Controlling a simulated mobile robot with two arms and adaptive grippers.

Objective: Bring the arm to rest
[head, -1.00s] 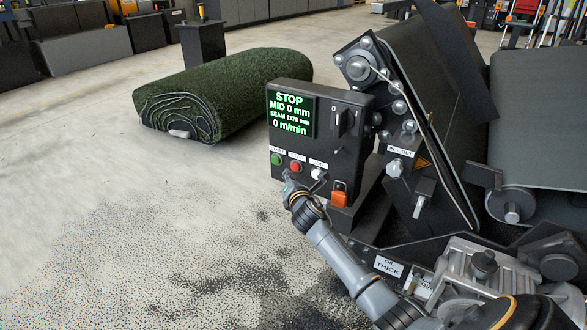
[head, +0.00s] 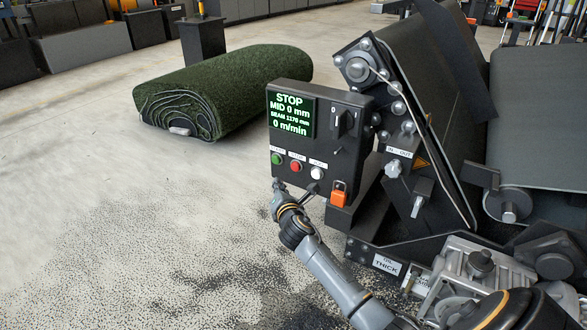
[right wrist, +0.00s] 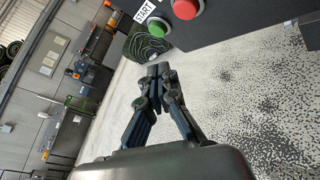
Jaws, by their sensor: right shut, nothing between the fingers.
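My right arm reaches in from the lower right of the head view. Its gripper (head: 278,185) is just below the row of buttons on the black control panel (head: 345,160). In the right wrist view the fingers of this gripper (right wrist: 158,72) are together with nothing between them. They point past the panel's edge, apart from the green START button (right wrist: 160,27) and the red button (right wrist: 186,8). The panel's screen (head: 292,112) reads STOP, MID 0 mm and 0 m/min. My left gripper is not in view.
A dark belt machine (head: 425,120) with rollers fills the right side. An orange padlock-like part (head: 338,198) is at the panel's lower right. A green turf roll (head: 225,90) lies on the floor behind the panel. The speckled floor (head: 120,240) at left is clear.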

